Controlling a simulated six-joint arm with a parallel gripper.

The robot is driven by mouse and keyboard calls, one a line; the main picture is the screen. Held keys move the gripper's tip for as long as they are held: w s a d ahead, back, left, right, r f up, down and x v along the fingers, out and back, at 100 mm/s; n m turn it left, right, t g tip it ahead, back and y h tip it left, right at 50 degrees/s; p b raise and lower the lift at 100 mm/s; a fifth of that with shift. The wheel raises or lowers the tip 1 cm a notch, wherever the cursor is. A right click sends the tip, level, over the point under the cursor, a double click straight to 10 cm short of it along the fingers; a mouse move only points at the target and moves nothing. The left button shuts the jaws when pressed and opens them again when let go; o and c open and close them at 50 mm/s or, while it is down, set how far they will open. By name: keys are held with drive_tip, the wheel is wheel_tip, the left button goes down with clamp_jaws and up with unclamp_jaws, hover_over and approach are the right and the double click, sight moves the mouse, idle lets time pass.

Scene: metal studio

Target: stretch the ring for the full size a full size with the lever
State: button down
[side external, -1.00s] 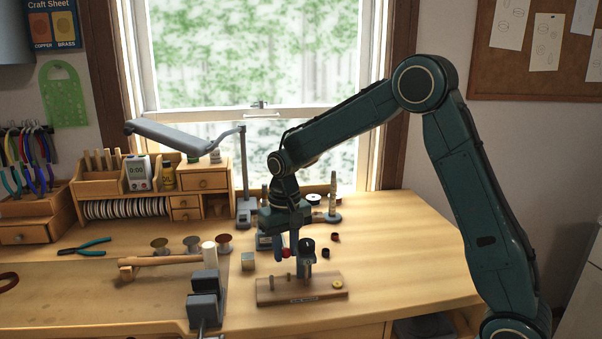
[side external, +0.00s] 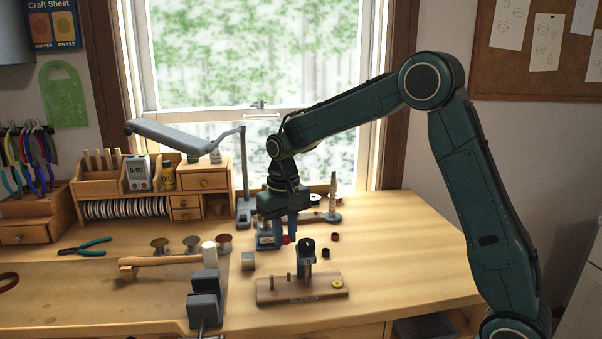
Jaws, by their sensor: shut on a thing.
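My gripper (side external: 286,226) points down over the back middle of the bench. It is shut at a small red knob (side external: 287,239), which looks like the end of the lever; the lever's arm is hidden by the fingers. A blue-grey device (side external: 265,240) stands just left of the fingers, partly covered by my gripper; I cannot tell how it joins the knob.
A wooden board (side external: 318,293) with short pegs and a yellow disc (side external: 337,284) lies in front. A tapered mandrel (side external: 333,205) stands behind right. A metal cube (side external: 248,260), hammer (side external: 165,261) and vise (side external: 203,300) are left. The right bench top is clear.

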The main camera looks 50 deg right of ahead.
drive_tip(key=w+d+r, duration=0.2)
drive_tip(key=r, duration=0.1)
drive_tip(key=w+d+r, duration=0.1)
drive_tip(key=shift+d+r, duration=0.15)
drive_tip(key=shift+r, duration=0.05)
drive_tip(key=shift+w+d+r, duration=0.45)
drive_tip(key=shift+w+d, duration=0.15)
drive_tip(key=shift+d, duration=0.05)
drive_tip(key=c, duration=1.2)
unclamp_jaws()
drive_tip(key=shift+c, duration=0.2)
drive_tip(key=shift+a+r, duration=0.1)
drive_tip(key=shift+r, duration=0.05)
wheel_tip(320, 180, up, 14)
drive_tip(key=shift+f, duration=0.25)
